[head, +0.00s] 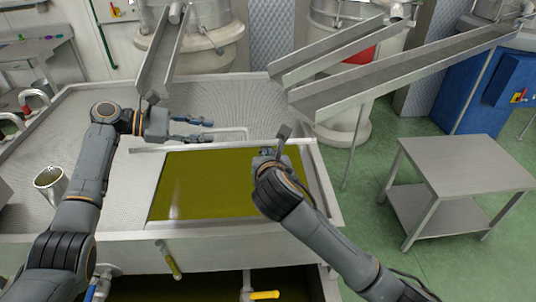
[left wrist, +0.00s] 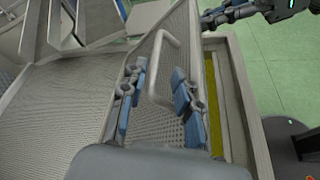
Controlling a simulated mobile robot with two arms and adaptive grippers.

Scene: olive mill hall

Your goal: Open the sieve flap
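The sieve flap is a perforated metal plate with a U-shaped bar handle (head: 232,131). In the left wrist view the flap (left wrist: 187,42) looks tilted up, with a strip of yellow-green oil beside it. In the head view the oil (head: 205,185) lies uncovered in a rectangular opening in front of the handle. My left gripper (head: 200,130) is open beside the handle. In the left wrist view its blue-padded fingers (left wrist: 157,100) stand apart, with the handle (left wrist: 165,65) between or just beyond them; contact cannot be told. My right gripper (head: 266,153) is over the opening's right rear edge, its fingers mostly hidden.
Sloping metal chutes (head: 400,72) reach in behind the basin (head: 95,135). A metal cup (head: 49,182) stands on the basin's left side. A steel side table (head: 468,165) stands at right on green floor.

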